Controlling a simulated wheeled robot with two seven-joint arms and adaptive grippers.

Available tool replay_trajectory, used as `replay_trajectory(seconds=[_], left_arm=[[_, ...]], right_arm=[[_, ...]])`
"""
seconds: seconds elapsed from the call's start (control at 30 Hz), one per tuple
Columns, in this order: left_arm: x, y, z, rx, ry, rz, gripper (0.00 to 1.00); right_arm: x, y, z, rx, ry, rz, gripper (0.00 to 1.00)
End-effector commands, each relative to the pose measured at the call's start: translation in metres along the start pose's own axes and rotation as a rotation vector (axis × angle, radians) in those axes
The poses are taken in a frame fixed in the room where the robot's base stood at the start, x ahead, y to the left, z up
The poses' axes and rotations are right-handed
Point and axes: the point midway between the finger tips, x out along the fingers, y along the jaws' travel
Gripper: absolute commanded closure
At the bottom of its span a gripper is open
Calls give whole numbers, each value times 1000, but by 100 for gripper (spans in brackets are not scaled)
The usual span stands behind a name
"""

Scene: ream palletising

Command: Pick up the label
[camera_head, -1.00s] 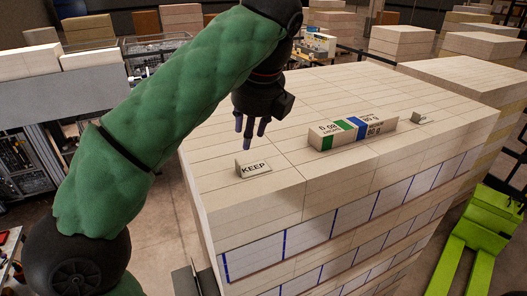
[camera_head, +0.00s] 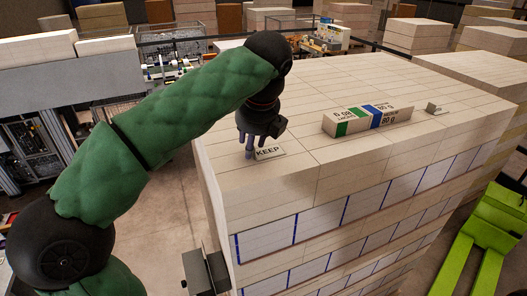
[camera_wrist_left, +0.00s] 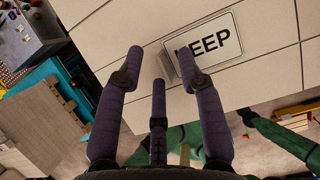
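The label is a small white plate reading "KEEP" (camera_head: 271,152), on top of the tall stack near its front left corner. In the left wrist view the label (camera_wrist_left: 215,42) lies at the upper middle, with a small grey upright piece at its left end. My left gripper (camera_head: 248,146) points down just left of the label, its dark fingers low over the stack top. In the left wrist view the gripper (camera_wrist_left: 157,58) has its fingers spread apart. The right finger overlaps the label's left end, hiding part of the K; contact cannot be told. My right gripper is out of view.
A long block with green and blue bands (camera_head: 367,119) lies right of the label on the stack top (camera_head: 330,85). A small grey piece (camera_head: 433,108) sits farther right. A bright green machine (camera_head: 490,235) stands on the floor at right. Most of the top is clear.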

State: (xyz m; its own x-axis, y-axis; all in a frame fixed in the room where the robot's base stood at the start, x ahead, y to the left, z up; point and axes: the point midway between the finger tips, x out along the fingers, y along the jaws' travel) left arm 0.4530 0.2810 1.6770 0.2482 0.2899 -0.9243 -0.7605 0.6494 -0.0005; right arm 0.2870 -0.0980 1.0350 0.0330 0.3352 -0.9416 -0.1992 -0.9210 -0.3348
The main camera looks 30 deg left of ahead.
Motion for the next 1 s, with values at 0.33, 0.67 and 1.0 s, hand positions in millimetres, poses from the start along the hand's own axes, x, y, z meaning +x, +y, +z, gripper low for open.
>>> replay_trajectory(seconds=[0.33, 0.67, 1.0], left_arm=[[1, 0, 0, 0, 0, 0, 86], [1, 0, 0, 0, 0, 0, 100], [-3, -2, 1, 0, 0, 0, 100]], right_arm=[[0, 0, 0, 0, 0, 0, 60], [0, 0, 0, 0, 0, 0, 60], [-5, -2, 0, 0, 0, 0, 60]])
